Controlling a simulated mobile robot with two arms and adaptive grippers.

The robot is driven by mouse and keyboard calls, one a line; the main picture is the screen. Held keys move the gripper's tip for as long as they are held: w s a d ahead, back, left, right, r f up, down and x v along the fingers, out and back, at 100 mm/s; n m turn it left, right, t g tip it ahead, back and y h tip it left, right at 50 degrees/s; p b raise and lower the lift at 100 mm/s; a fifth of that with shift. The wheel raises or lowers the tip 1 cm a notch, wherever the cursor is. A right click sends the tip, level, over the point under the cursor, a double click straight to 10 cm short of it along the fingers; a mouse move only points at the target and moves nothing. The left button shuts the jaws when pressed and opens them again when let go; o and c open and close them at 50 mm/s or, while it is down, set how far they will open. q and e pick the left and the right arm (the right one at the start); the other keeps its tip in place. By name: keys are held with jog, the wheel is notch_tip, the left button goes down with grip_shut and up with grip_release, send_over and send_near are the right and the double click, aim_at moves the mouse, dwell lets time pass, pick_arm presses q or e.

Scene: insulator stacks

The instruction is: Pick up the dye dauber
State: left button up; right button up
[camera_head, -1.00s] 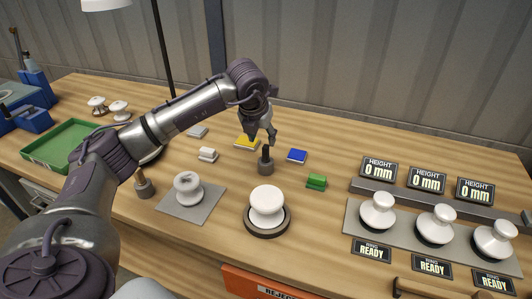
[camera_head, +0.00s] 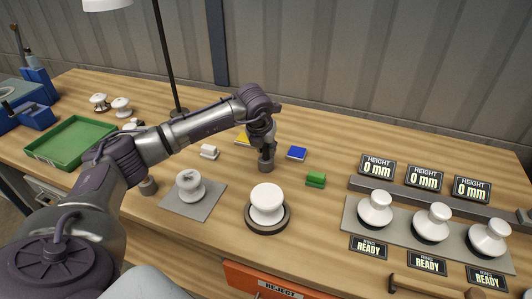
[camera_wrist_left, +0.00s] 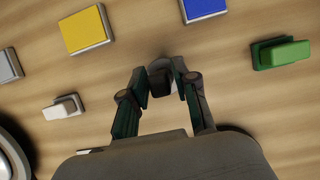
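A dark grey cylinder with an upright black handle (camera_head: 265,166), which looks like the dye dauber, stands on the wooden table. My left gripper (camera_head: 266,150) points down over it, with the fingers around its handle. In the left wrist view the dauber's dark top (camera_wrist_left: 160,80) lies between the two fingertips (camera_wrist_left: 161,88). Small gaps seem to show beside it, so the gripper looks open. The fingers partly hide the handle. A similar grey cylinder (camera_head: 148,186) stands at the left, partly behind my arm. My right gripper is not in view.
Yellow (camera_wrist_left: 86,29) and blue pads (camera_head: 296,153), a green block (camera_head: 316,179) and a white block (camera_head: 209,152) lie close by. A white insulator (camera_head: 267,201) stands on a round base in front. Insulators and height displays (camera_head: 425,177) stand at the right.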

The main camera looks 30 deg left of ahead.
pick_arm(q)
grip_shut()
jog(key=shift+r, duration=0.15)
jog(key=shift+r+b, duration=0.35)
jog(key=shift+r, duration=0.25)
notch_tip(320, 180, up, 3)
jog(key=shift+f+b, duration=0.2)
jog(key=shift+b, duration=0.35)
jog(key=w+d+r+b, duration=0.2)
jog(key=d+r, duration=0.5)
jog(key=d, duration=0.4)
jog(key=shift+w+d+b, duration=0.2)
jog(key=shift+w+b, duration=0.1)
